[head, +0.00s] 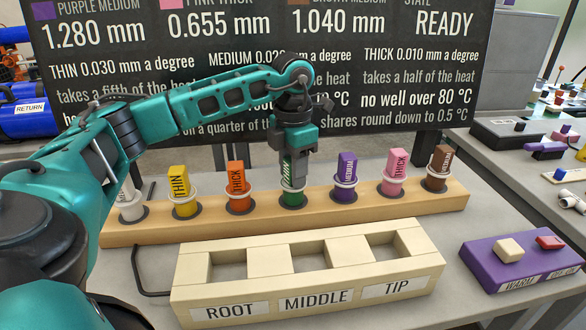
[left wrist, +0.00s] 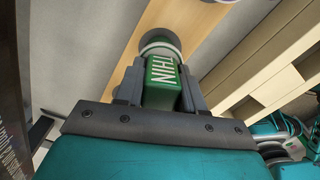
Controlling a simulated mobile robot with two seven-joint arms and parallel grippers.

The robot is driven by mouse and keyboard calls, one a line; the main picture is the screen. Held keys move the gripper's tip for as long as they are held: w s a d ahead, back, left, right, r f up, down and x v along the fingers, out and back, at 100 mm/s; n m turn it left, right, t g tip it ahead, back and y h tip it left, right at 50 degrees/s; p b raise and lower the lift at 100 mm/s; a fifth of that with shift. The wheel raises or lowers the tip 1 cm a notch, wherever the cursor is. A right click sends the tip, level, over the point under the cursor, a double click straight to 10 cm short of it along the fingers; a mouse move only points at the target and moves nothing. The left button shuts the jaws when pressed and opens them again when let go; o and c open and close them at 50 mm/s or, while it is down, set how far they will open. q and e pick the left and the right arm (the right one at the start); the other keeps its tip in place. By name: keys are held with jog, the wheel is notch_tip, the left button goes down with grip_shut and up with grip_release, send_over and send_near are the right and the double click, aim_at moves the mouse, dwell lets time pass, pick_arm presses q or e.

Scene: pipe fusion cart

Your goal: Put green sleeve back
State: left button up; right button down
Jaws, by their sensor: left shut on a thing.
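The green sleeve (left wrist: 162,82), marked THIN, is between the fingers of my left gripper (head: 293,165), which is shut on it. In the head view the green sleeve (head: 292,200) stands upright at the middle hole of the long wooden rack (head: 320,211), with a white ring around it. My left gripper comes down on it from above and hides its top. In the left wrist view the sleeve's far end meets the pale ring (left wrist: 160,47) at the rack. How deep it sits in the hole I cannot tell. My right gripper is not in view.
White (head: 130,206), yellow (head: 180,190), orange (head: 237,182), purple (head: 346,172), pink (head: 394,168) and brown (head: 438,167) sleeves stand in the rack on both sides. In front lies a wooden block (head: 310,301) with empty ROOT, MIDDLE and TIP pockets. A purple button box (head: 525,262) is at right.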

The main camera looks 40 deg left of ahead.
pick_arm(q)
jog(key=shift+f, duration=0.1)
jog(key=o, duration=1.2)
notch_tip(320, 180, up, 12)
jog(key=shift+r+p, duration=0.2)
jog(key=shift+p, duration=0.65)
jog(key=shift+d+f, duration=0.1)
